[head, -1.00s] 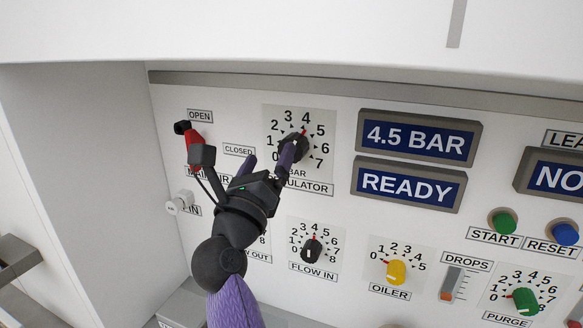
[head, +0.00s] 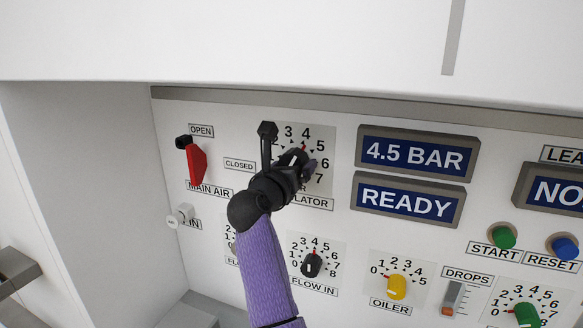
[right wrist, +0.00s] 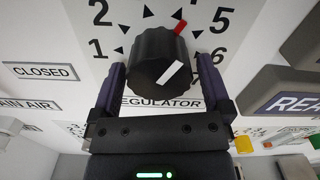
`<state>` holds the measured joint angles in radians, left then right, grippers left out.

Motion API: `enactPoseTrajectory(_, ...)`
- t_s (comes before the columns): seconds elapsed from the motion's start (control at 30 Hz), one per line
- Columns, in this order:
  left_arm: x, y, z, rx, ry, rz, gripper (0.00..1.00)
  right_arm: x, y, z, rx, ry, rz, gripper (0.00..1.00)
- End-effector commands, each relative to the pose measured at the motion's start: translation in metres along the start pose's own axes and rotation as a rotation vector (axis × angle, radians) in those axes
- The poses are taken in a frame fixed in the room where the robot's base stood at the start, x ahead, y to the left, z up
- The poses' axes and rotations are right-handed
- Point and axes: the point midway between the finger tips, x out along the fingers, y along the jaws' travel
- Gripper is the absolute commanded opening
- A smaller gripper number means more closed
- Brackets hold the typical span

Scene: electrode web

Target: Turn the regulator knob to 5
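The black regulator knob (head: 291,157) sits on its numbered dial plate (head: 322,133), partly hidden by my right gripper in the head view. In the right wrist view the knob (right wrist: 152,58) has a white line on its face and a red mark at its upper right edge, between 4 and 5. My right gripper (head: 302,164) is at the knob. In the right wrist view its fingers (right wrist: 160,70) stand open on either side of the knob, with thin gaps. The pressure display (head: 417,153) reads 4.5 BAR. My left gripper is out of view.
The red main air handle (head: 196,163) is left of the dial. The flow in knob (head: 312,263) is below, with the yellow oiler knob (head: 396,287) to its right. A READY display (head: 407,202) is under the pressure display. A side wall (head: 95,200) bounds the left.

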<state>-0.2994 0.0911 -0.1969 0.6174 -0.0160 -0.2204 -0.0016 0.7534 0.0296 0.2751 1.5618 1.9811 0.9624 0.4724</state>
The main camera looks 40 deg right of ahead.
Motion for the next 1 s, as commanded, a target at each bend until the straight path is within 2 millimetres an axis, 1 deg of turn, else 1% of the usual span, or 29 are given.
enactPoseTrajectory(0.03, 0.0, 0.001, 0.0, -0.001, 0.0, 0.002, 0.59, 0.0, 0.0, 0.0, 0.0, 0.0, 0.0, 0.87)
enactPoseTrajectory(0.07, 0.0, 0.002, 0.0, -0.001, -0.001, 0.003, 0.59, 0.0, 0.0, 0.0, -0.001, 0.0, 0.0, 0.81)
enactPoseTrajectory(0.1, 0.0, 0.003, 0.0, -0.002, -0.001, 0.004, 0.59, 0.0, 0.0, 0.0, -0.001, 0.0, 0.0, 0.72)
enactPoseTrajectory(0.17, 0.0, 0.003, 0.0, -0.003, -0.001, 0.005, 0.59, 0.0, 0.0, 0.0, -0.001, 0.0, 0.0, 0.6)
enactPoseTrajectory(0.2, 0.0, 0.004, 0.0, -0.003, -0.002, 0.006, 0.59, 0.0, 0.0, 0.0, -0.001, 0.0, 0.0, 0.51)
enactPoseTrajectory(0.27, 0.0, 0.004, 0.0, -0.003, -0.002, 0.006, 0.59, 0.0, 0.0, 0.0, -0.001, 0.0, 0.0, 0.39)
enactPoseTrajectory(0.3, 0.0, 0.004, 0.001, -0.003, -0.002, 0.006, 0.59, 0.0, 0.0, 0.0, -0.001, 0.0, 0.0, 0.3)
enactPoseTrajectory(0.37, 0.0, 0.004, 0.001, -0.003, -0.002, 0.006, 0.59, -0.001, 0.0, 0.0, -0.001, 0.0, 0.0, 0.17)
enactPoseTrajectory(0.4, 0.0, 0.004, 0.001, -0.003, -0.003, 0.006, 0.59, -0.001, 0.0, 0.0, -0.001, 0.0, 0.001, 0.15)
enactPoseTrajectory(0.47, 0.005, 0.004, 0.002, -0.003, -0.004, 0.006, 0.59, -0.001, 0.001, -0.002, 0.032, 0.001, 0.002, 0.15)
enactPoseTrajectory(0.6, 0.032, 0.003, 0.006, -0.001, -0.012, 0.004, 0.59, -0.001, 0.005, -0.008, 0.284, 0.002, 0.003, 0.15)
enactPoseTrajectory(0.7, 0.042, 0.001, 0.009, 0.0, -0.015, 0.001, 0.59, -0.001, 0.004, -0.006, 0.417, 0.001, 0.002, 0.15)
enactPoseTrajectory(0.8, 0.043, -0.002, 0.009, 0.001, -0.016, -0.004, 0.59, -0.001, 0.003, -0.002, 0.467, 0.0, 0.002, 0.15)
enactPoseTrajectory(1.0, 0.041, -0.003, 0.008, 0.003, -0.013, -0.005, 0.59, -0.001, 0.003, 0.0, 0.467, 0.001, 0.001, 0.15)
